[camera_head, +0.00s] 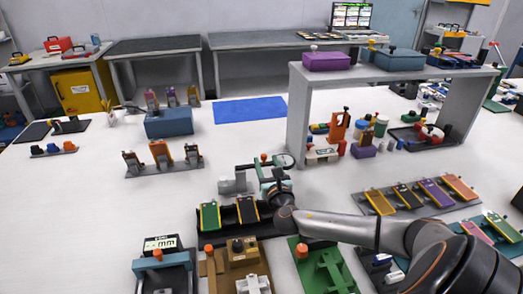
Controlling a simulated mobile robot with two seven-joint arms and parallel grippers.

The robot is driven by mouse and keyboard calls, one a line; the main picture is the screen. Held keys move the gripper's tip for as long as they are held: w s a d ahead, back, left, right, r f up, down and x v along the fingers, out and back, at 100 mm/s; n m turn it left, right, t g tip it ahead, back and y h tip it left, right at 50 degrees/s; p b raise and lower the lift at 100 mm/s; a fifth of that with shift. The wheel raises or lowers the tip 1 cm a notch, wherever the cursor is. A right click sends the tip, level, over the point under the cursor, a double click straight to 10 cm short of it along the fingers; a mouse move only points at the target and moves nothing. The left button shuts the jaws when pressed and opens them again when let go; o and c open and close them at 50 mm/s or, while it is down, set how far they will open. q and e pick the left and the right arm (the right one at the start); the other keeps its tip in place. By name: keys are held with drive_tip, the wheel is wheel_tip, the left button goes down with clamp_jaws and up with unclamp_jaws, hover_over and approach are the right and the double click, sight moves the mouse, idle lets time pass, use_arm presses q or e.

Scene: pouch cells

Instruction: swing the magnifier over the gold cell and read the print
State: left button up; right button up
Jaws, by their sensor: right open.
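A small stand with a dark ring (285,160) that looks like the magnifier's lens is in the middle of the head view. An orange knob (264,157) is beside the ring. My right gripper (269,176) is open, close to this stand and partly hiding it; I cannot tell whether it touches. Two cells lie on a black tray just in front: a green one (209,215) and a dark one (247,209), both with gold edges. In the rack at right, an orange-gold cell (460,187) lies beside a purple one (435,192). No print is legible. My left gripper is out of view.
A display gauge (161,244), a brown fixture (238,264) and a green fixture (326,265) stand along the front. A grey raised shelf (297,110) stands behind to the right. A blue mat (250,110) lies beyond.

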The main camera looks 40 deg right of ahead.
drive_tip(key=x, duration=0.7)
drive_tip(key=shift+b, duration=0.3)
clamp_jaws()
idle(1.1)
